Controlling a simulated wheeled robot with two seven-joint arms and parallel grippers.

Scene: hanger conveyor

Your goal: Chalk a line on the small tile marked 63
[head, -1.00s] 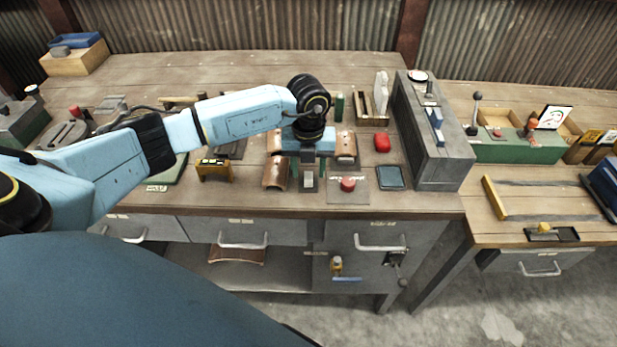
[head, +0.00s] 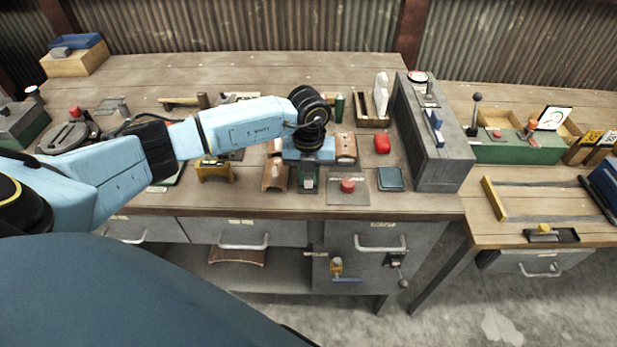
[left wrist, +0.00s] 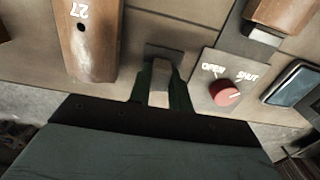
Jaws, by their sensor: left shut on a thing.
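My left gripper (head: 308,180) is low over the front of the bench, its green fingers shut on a small grey block (left wrist: 160,97) between them. Its fingers also show in the left wrist view. Whether the block is chalk cannot be told. A brown curved tile marked 27 (left wrist: 88,45) lies left of the gripper; in the head view this tile (head: 275,178) is near the front edge. Another brown tile (head: 346,148) lies behind and to the right, and one more (head: 273,147) is partly hidden by my arm. No number 63 is legible.
A grey plate with a red OPEN/SHUT knob (head: 348,185) is just right of the gripper. Beyond are a dark blue pad (head: 390,179), a red lump (head: 382,143) and a tall grey box (head: 437,160). A yellow stand (head: 214,170) is left.

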